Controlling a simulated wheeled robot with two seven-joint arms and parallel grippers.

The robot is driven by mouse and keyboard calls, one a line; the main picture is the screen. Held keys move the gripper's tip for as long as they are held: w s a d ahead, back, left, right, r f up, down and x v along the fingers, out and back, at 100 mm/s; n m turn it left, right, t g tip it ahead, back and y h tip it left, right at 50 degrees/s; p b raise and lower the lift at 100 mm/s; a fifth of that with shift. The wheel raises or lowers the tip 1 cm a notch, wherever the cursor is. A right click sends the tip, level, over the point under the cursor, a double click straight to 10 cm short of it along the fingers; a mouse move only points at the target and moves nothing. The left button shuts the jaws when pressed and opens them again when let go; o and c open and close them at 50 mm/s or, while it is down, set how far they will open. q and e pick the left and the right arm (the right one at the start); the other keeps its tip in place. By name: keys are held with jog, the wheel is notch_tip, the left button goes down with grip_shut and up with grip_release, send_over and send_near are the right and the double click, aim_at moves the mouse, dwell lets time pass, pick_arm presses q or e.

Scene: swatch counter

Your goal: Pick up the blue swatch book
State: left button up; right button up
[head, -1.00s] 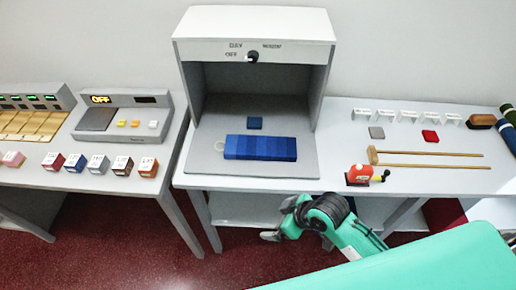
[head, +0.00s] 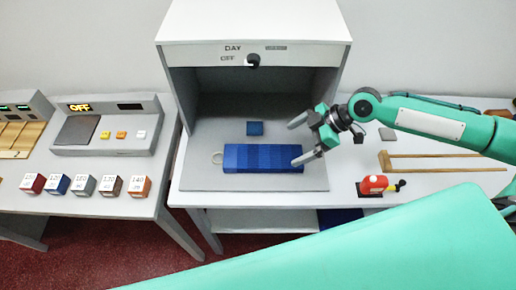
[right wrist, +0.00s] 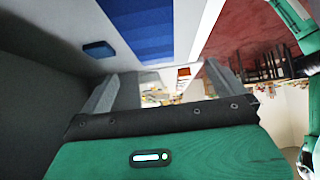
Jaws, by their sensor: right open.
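The blue swatch book (head: 255,158) lies flat on the grey floor of the light booth, banded in several blues, with a pale ring at its left end. It also shows at the top of the right wrist view (right wrist: 145,25). My right gripper (head: 294,143) is open and empty, its fingers pointing left over the right end of the book. One fingertip appears close to the book's right end; I cannot tell whether it touches. In the right wrist view the two fingers (right wrist: 125,90) stand apart with nothing between them. My left gripper is not in view.
A small dark blue square (head: 255,128) lies behind the book. The grey booth (head: 180,90) has side walls and a top around it. A red tool (head: 373,185) and wooden rods (head: 440,155) lie to the right. Several colour blocks (head: 85,185) stand on the left table.

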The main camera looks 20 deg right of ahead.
jog(key=p, duration=0.2)
send_near(263, 156)
jog(key=x, duration=0.3)
jog(key=shift+a+f, duration=0.2)
jog(key=shift+a, duration=0.2)
jog(key=shift+w+a+f+p, duration=0.1)
jog(key=shift+a+f+p, duration=0.2)
jog(key=shift+p, duration=0.3)
jog(key=p+x, duration=0.1)
jog(key=x, duration=0.2)
jog(key=shift+w+p, duration=0.15)
jog(key=shift+p, duration=0.25)
jog(key=shift+w+a+f, duration=0.1)
jog(key=shift+a+f, duration=0.3)
jog(key=shift+f, duration=0.15)
jog(key=c, duration=1.1)
jog(key=shift+r, duration=0.1)
